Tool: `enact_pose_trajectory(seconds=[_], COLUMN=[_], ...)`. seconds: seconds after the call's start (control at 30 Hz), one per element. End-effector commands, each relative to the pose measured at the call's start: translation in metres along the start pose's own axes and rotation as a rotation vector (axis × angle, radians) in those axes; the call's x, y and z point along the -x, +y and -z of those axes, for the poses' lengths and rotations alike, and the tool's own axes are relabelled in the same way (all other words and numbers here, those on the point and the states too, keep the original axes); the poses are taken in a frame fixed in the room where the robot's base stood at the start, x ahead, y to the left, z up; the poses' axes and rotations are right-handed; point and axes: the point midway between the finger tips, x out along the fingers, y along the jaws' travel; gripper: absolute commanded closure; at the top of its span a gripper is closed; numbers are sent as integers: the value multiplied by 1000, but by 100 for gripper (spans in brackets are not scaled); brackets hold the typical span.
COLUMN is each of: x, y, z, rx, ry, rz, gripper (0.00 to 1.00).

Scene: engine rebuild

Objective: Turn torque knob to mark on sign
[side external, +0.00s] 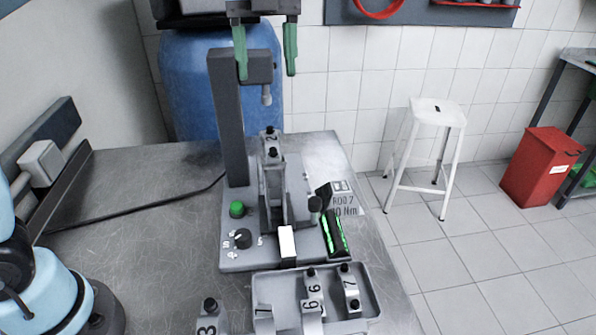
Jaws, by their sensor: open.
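The torque knob (242,238) is a small black dial with a pale pointer line, on the front left of the grey press base (260,261). Small scale marks surround it, too small to read reliably. The sign (345,198) is a grey plate to the right of the base. It reads "ROD 7" and a value in Nm whose first digit is hidden behind a black part. My gripper (266,76) is at the top of the picture, high above the base and well away from the knob. Its two green fingers are apart with nothing held between them.
A grey post (228,120) rises from the base, with a rod marked 2 (272,165) in the fixture. A green button (237,209) sits behind the knob. A white block (287,243) and green-lit display (335,233) are to its right. A parts tray (262,284) stands in front.

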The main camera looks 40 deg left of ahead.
Motion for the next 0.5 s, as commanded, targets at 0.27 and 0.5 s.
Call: enact_pose_trajectory(seconds=[0.27, 0.5], x=[-1, -1], y=[12, 25], z=[12, 24], rx=[447, 952], ry=[-24, -45], rz=[7, 29], gripper=[40, 40])
